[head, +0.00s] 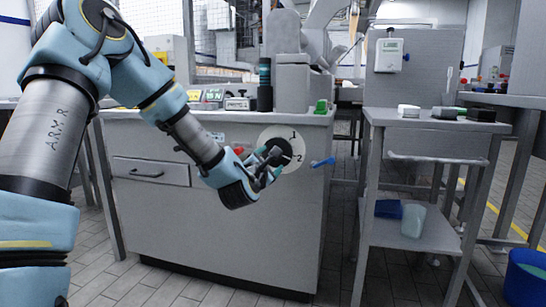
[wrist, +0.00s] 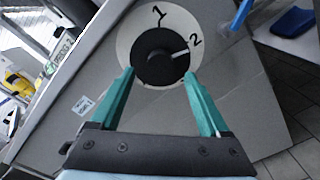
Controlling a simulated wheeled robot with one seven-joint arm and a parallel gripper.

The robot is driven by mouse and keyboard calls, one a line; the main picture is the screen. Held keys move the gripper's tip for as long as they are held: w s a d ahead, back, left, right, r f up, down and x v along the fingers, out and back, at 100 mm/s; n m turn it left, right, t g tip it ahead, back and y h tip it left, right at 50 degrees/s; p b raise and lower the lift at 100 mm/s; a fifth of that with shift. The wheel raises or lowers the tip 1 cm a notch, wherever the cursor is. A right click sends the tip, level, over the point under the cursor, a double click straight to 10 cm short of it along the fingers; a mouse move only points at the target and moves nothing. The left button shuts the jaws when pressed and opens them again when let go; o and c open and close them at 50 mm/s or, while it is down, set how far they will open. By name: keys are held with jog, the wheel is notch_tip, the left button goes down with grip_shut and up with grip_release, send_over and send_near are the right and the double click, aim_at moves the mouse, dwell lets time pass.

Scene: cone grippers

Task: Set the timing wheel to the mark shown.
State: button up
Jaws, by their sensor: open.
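The timing wheel is a black round knob (wrist: 160,55) on a pale round plate (wrist: 124,42) on the front of the grey cabinet. A white pointer line on the knob points right, close to the numeral 2; the numeral 1 is at the plate's top. In the head view, the plate (head: 292,160) is partly hidden by my gripper (head: 268,166). My gripper is open and empty. In the wrist view, its teal fingers (wrist: 159,73) reach the knob's lower left and lower right edges. I cannot tell whether they touch it.
A blue lever (head: 323,162) sticks out right of the plate, and a red knob (head: 239,150) sits left of it. The grey cabinet (head: 220,225) carries equipment on top. A trolley (head: 425,240) with blue and pale cups stands to the right.

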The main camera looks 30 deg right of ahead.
jog(key=p+v, duration=0.1)
jog(key=v, duration=0.6)
jog(key=shift+s+a, duration=0.1)
